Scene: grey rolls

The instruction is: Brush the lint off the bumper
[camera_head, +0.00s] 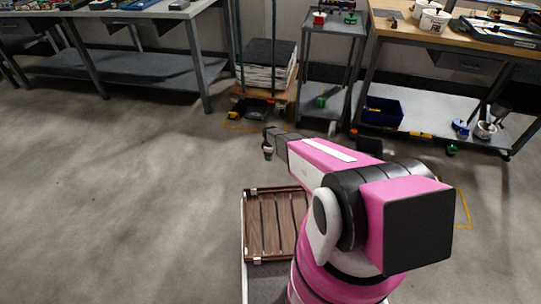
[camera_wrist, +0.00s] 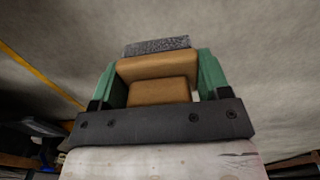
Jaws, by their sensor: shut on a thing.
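My gripper (camera_wrist: 158,66) shows in the wrist view with a green finger on each side. It is shut on a brush (camera_wrist: 157,92) with a tan wooden body. A grey, rough strip, which looks like bristles, lies along the brush's far edge. Beyond the brush I see only blurred grey floor. In the head view my pink arm reaches away towards the carts, and my gripper (camera_head: 268,150) is small and dark at its end, above the floor. I cannot make out the bumper or any lint in either view.
A slatted wooden tray (camera_head: 249,222) is below my arm. A low cart with stacked grey sheets (camera_head: 268,77), a grey trolley (camera_head: 333,28) and a wood-topped workbench (camera_head: 455,40) stand at the back. A blue bin (camera_head: 382,112) is under the bench. The floor at left is clear.

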